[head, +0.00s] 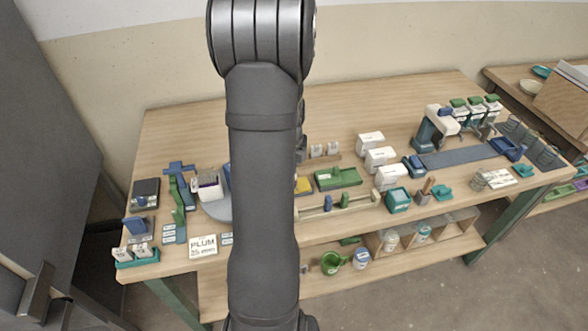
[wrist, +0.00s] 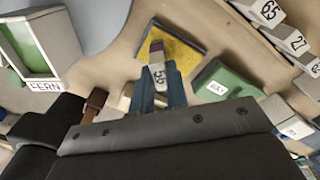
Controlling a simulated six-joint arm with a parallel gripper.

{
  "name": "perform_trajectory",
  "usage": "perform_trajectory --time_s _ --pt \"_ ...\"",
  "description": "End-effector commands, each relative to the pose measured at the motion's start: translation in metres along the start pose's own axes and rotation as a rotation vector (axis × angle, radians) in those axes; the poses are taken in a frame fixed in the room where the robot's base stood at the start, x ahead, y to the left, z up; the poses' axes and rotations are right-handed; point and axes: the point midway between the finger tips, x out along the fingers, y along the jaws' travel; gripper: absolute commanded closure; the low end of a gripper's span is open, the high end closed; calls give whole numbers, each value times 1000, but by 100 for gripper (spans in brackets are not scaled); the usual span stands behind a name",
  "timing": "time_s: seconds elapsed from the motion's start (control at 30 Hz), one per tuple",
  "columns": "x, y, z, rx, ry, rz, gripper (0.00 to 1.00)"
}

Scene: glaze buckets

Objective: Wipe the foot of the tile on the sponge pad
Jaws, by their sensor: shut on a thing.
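In the wrist view my gripper (wrist: 161,92) has blue fingers shut on a small tile (wrist: 158,73). The tile has a pale face marked "55" and a dark reddish end that points away from the fingers. The yellow sponge pad (wrist: 186,56) lies in a dark-edged tray, and the tile's far end overlaps it in this view. I cannot tell whether the tile touches the pad or hovers above it. In the head view only a corner of the sponge pad (head: 304,186) shows beside my arm, which hides the gripper and the tile.
White boxes (head: 380,158) stand further right. A rail with upright pieces (head: 338,206) runs in front. A grey round disc (head: 217,210) and a PLUM card (head: 203,246) lie left.

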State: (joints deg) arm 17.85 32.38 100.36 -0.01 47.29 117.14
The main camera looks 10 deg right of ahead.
Motion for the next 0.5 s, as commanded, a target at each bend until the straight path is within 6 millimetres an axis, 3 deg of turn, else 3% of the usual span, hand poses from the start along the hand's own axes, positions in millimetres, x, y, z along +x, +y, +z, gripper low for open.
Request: perform_trajectory --time_s 0.5 --pt "-1 -11 -11 1 0 -1 100"
